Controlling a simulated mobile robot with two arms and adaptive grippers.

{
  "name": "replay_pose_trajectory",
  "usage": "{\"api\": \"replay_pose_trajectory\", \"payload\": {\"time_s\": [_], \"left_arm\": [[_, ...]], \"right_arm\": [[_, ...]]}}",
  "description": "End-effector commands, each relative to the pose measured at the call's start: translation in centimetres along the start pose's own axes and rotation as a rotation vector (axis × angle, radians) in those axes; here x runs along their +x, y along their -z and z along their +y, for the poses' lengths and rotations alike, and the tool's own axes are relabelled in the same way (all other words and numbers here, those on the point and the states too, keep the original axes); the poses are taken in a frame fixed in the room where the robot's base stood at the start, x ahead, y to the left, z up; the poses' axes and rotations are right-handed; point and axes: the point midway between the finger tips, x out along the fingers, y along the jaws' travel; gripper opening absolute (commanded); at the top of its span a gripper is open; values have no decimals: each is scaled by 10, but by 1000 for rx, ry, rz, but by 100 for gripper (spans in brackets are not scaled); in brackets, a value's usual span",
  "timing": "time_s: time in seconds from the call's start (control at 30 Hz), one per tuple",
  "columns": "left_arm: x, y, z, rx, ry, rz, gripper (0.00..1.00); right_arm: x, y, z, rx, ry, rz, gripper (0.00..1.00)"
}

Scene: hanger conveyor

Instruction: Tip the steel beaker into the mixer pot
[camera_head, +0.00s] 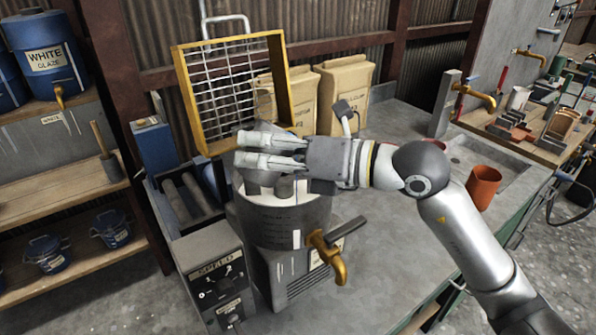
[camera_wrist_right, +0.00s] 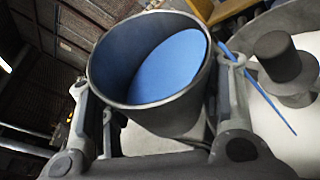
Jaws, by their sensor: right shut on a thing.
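My right gripper (camera_head: 246,149) is shut on the steel beaker (camera_wrist_right: 112,75), whose body sits between the two fingers in the right wrist view. In the head view the fingers mostly hide the beaker. Blue liquid (camera_wrist_right: 170,68) shows inside it, with its surface slanting toward the right-hand side of the rim. A thin blue stream (camera_wrist_right: 262,95) runs from that side down toward the pot. The mixer pot (camera_head: 292,222) stands directly below the gripper. Its white contents and a dark shaft (camera_wrist_right: 285,68) show in the right wrist view. My left gripper is not in view.
A yellow-framed grid (camera_head: 232,90) stands raised behind the pot. A speed control box (camera_head: 215,280) and a brass tap (camera_head: 330,255) are at its front. Paper sacks (camera_head: 345,92) stand behind, and a terracotta cup (camera_head: 483,187) is at the right. The middle bench is clear.

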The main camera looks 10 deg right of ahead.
Motion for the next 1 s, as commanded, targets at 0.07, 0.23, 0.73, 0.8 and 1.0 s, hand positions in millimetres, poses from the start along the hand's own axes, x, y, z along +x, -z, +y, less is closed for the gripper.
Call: {"api": "replay_pose_trajectory", "payload": {"time_s": [0.07,0.23,0.73,0.8,1.0], "left_arm": [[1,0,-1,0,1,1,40],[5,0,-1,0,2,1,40],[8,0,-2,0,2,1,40],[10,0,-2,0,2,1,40],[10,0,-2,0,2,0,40]], "right_arm": [[0,0,0,9,-6,-6,25],[1,1,1,66,-31,-25,25],[1,1,1,134,-60,-49,25],[1,1,1,164,-72,-58,25],[0,0,1,183,-79,-65,25]]}}
